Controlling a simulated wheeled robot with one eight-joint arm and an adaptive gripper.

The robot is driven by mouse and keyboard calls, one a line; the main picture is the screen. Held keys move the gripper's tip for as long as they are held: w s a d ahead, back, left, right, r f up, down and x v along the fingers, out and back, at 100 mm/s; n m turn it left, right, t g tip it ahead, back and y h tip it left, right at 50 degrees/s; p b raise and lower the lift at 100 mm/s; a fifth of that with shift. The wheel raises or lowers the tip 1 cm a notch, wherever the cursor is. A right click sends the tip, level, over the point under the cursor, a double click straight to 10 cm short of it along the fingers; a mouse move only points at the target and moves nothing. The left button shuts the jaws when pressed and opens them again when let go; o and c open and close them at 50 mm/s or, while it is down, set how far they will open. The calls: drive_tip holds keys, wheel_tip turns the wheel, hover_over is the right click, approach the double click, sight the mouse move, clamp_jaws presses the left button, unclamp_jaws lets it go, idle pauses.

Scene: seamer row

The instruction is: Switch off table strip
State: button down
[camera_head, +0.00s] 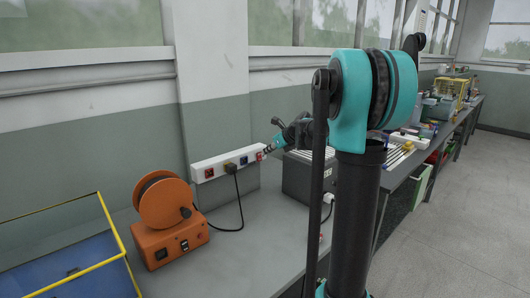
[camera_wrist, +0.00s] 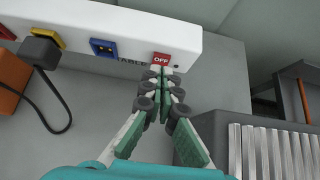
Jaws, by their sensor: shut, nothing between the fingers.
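The white table strip (camera_head: 215,164) is mounted upright at the back of the grey bench. In the wrist view its face (camera_wrist: 120,18) fills the top left. A red switch marked OFF (camera_wrist: 162,59) sits near its right end, above partly hidden lettering that seems to read TABLE. My gripper (camera_wrist: 164,74) is shut and empty, with its fingertips right at the lower edge of this switch. I cannot tell whether they touch it. In the head view my gripper (camera_head: 270,149) reaches the strip's right end.
A black plug (camera_wrist: 42,50) with a hanging cable is in the strip, beside a blue socket (camera_wrist: 103,47). A grey ribbed box (camera_wrist: 240,150) stands close right of my gripper. An orange reel unit (camera_head: 166,208) and a yellow-rimmed blue crate (camera_head: 115,262) are on the left.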

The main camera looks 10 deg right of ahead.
drive_tip(key=r+v, duration=0.1)
drive_tip(key=v, duration=1)
drive_tip(key=shift+w+a+r, duration=0.15)
drive_tip(key=shift+w+a, duration=0.1)
drive_tip(key=shift+w, duration=0.15)
